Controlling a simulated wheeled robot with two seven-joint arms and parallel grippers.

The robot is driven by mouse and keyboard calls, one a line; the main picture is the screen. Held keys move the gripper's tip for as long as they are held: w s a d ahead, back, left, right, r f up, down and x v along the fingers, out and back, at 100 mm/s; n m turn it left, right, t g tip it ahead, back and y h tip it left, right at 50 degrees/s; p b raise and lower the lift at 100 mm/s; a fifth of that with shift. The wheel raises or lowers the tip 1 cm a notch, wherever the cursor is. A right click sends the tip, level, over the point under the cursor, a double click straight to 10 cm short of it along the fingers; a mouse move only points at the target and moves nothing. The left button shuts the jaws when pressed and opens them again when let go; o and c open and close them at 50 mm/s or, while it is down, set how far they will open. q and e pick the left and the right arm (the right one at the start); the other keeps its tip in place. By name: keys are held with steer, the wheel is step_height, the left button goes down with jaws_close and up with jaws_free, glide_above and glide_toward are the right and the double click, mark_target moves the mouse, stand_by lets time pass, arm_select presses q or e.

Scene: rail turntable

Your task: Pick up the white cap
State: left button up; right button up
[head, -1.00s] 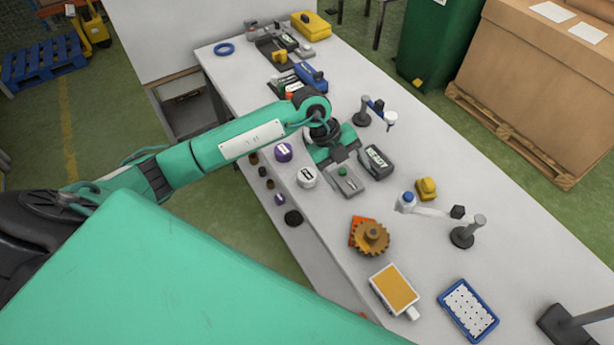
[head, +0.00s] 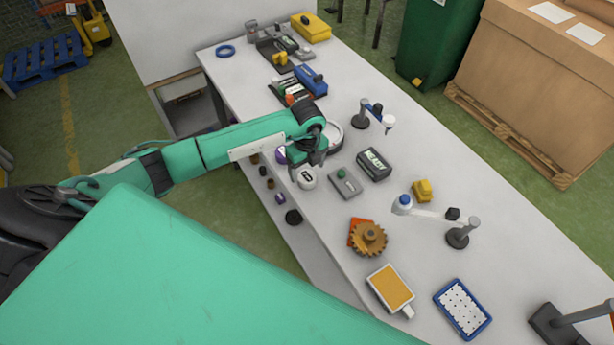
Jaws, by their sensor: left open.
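The white cap (head: 307,180), a short round piece with a dark label on top, sits near the table's left edge in the head view. My left gripper (head: 309,166) is open just above and behind it, with its fingers pointing down toward it. The gripper covers part of the cap's far side. I cannot tell whether the fingers touch the cap. A purple cap (head: 281,155) just left of the gripper is mostly hidden by my arm. My right gripper is not in view.
A grey box with a green knob (head: 344,183) stands close to the right of the cap, with a dark labelled box (head: 374,165) beyond. A round grey dish (head: 334,136) lies behind the gripper. A brown gear (head: 369,239) is nearer. The table's left edge is close.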

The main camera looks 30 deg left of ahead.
mark_target(307, 176)
arm_select(q)
steer(key=shift+f, duration=0.2)
step_height(307, 176, down, 4)
steer(key=p, duration=0.3)
steer(key=shift+w+a, duration=0.1)
steer(key=shift+f, duration=0.45)
steer(key=c, duration=1.1)
